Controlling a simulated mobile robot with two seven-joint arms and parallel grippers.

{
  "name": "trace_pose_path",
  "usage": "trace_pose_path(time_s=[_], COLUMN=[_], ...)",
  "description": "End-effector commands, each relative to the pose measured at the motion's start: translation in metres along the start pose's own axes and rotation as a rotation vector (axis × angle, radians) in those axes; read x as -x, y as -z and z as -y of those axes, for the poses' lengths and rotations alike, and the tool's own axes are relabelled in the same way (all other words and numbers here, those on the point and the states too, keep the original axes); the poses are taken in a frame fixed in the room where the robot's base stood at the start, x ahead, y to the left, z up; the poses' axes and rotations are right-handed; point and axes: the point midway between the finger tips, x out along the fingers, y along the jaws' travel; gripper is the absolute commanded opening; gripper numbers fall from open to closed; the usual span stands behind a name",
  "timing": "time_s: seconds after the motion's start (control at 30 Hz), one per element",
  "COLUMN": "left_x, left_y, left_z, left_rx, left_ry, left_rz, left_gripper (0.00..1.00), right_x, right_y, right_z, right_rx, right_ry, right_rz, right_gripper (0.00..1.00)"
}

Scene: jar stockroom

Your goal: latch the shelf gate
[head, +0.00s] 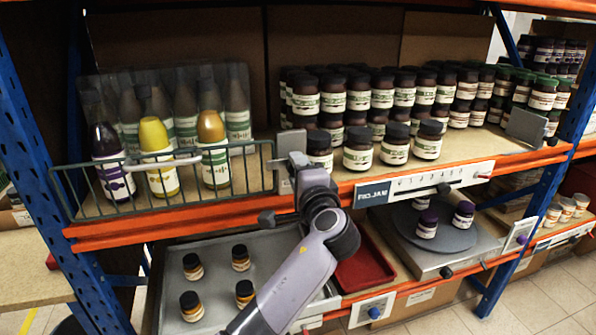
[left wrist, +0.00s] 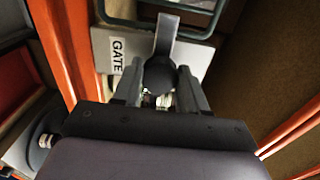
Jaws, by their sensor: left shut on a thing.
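The shelf gate (head: 170,184) is a green wire frame standing upright along the shelf's front edge, before several tall bottles. A corner of its frame shows at the top of the left wrist view (left wrist: 125,14). My left gripper (head: 290,172) is at the gate's right end, by the orange beam. In the left wrist view its fingers (left wrist: 160,88) are shut on a dark round knob (left wrist: 158,76) with a grey lever (left wrist: 167,38) reaching toward the gate frame. A white label reading GATE (left wrist: 117,56) is beside it. Whether the latch is engaged cannot be told. My right gripper is not in view.
Rows of dark jars (head: 358,152) stand right of the gripper. Below are a grey tray (head: 215,270) with several small jars, a red tray (head: 362,268) and a round turntable (head: 455,238). Tall bottles (head: 158,150) stand behind the gate.

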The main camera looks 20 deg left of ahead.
Motion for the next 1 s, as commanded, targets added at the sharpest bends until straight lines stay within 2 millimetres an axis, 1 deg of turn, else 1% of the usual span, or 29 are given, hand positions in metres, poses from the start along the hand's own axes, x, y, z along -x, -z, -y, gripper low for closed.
trace_pose_path(time_s=[0.03, 0.23, 0.27, 0.3, 0.33, 0.73, 1.0], left_x=[-0.0006, -0.0007, -0.0007, -0.0007, -0.0006, -0.0005, -0.004], left_y=[-0.0001, -0.0002, -0.0002, -0.0003, -0.0003, -0.0003, -0.0021], left_z=[0.0024, 0.0025, 0.0025, 0.0025, 0.0023, 0.0006, 0.0004], left_rx=[-0.002, -0.002, -0.002, -0.002, -0.002, -0.001, -0.001], left_ry=[0.006, 0.006, 0.006, 0.006, 0.006, 0.002, 0.001], left_rz=[-0.001, 0.0, 0.0, 0.0, 0.0, 0.0, 0.0], left_gripper=[0.12, 0.11, 0.45, 0.58, 0.67, 0.67, 0.67], right_x=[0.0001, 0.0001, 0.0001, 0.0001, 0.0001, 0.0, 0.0], right_y=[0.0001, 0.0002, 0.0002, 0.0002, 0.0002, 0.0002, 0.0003], right_z=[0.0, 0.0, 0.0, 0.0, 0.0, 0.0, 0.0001], right_rx=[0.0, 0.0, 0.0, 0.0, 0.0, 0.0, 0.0], right_ry=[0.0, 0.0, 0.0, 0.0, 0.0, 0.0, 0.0], right_rz=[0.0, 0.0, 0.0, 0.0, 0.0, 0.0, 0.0], right_gripper=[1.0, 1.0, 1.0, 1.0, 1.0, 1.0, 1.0])
